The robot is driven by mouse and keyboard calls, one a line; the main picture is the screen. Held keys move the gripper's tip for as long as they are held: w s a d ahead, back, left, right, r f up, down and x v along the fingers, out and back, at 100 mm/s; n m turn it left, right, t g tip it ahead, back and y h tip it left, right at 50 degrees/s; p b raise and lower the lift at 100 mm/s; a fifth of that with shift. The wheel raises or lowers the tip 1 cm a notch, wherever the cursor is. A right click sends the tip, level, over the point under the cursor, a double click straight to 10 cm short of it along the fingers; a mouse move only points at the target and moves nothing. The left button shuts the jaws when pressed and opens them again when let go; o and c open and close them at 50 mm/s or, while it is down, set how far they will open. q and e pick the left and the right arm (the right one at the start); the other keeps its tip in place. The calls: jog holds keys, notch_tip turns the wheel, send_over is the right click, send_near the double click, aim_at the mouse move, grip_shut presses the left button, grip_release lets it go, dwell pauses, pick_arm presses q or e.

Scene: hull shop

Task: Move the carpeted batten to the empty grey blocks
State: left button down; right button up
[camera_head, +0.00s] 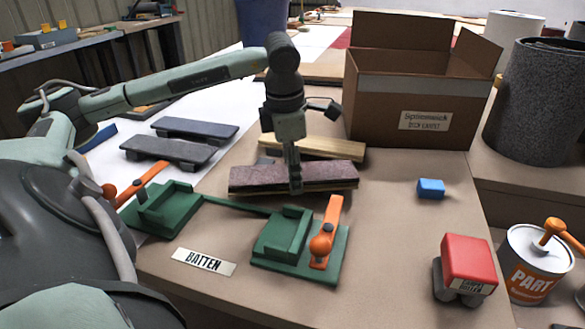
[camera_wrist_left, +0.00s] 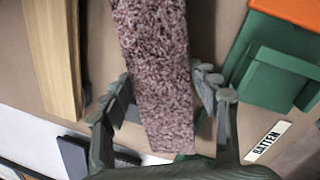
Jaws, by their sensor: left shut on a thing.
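The carpeted batten (camera_head: 278,176), speckled purple-brown on top with a pale wood edge below, lies crosswise behind the green fixture in the head view. In the left wrist view the batten (camera_wrist_left: 155,65) runs between the two fingers (camera_wrist_left: 160,110). I cannot tell whether it touches the table. Two long dark grey pieces on feet, a far one (camera_head: 195,128) and a near one (camera_head: 165,149), stand at the left with nothing on them. My right gripper is not in view.
A bare wood batten (camera_head: 320,147) lies just behind, with a grey block (camera_head: 265,160) at its left end. The green fixture (camera_head: 283,261) with orange levers stands in front. A cardboard box (camera_head: 415,105) stands behind right. The tabletop (camera_head: 400,230) is clear around a blue block (camera_head: 431,188).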

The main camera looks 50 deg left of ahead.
pick_arm(q)
jog(key=c, duration=0.8)
grip_release()
jog(key=shift+c, duration=0.2)
jog(key=o, duration=0.4)
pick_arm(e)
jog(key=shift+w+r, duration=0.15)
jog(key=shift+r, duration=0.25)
pick_arm(q)
jog(key=shift+r, duration=0.1)
jog(key=shift+r, duration=0.3)
notch_tip(320, 180, up, 11)
jog(key=s+p, duration=0.1)
jog(key=shift+s+d, duration=0.35)
jog(key=shift+s, duration=0.05)
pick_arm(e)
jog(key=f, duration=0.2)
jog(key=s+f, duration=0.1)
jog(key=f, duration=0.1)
pick_arm(q)
jog(key=shift+r, duration=0.1)
